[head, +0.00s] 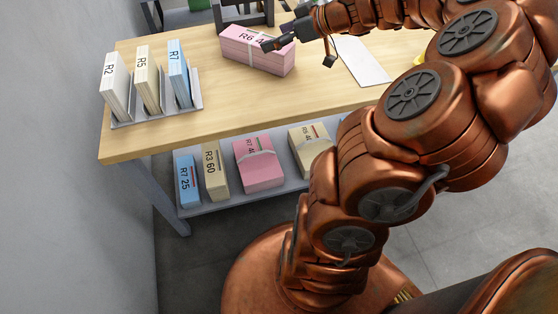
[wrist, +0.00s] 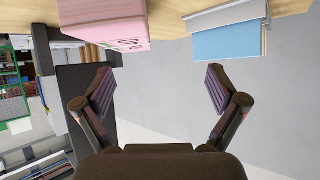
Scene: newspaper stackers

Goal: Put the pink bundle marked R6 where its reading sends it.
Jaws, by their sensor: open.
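The pink bundle marked R6 (head: 262,56) lies on the wooden table near its back edge, with a pale band around it. Its label reads R6 and then a 4; the rest is covered by a finger of my gripper. My gripper (head: 302,50) is open and empty at the bundle's right end, one finger overlapping it in the head view; I cannot tell whether they touch. In the wrist view, the open fingers (wrist: 158,88) have only floor and wall between them. There the pink bundle (wrist: 108,22) is at the upper left, beyond the left finger.
A grey rack (head: 158,118) at the table's left holds upright bundles R2 (head: 115,85), R5 (head: 147,77) and blue R7 (head: 179,73). A lower shelf (head: 225,204) holds several bundles. A white sheet (head: 362,62) lies right of my gripper. The table's front middle is clear.

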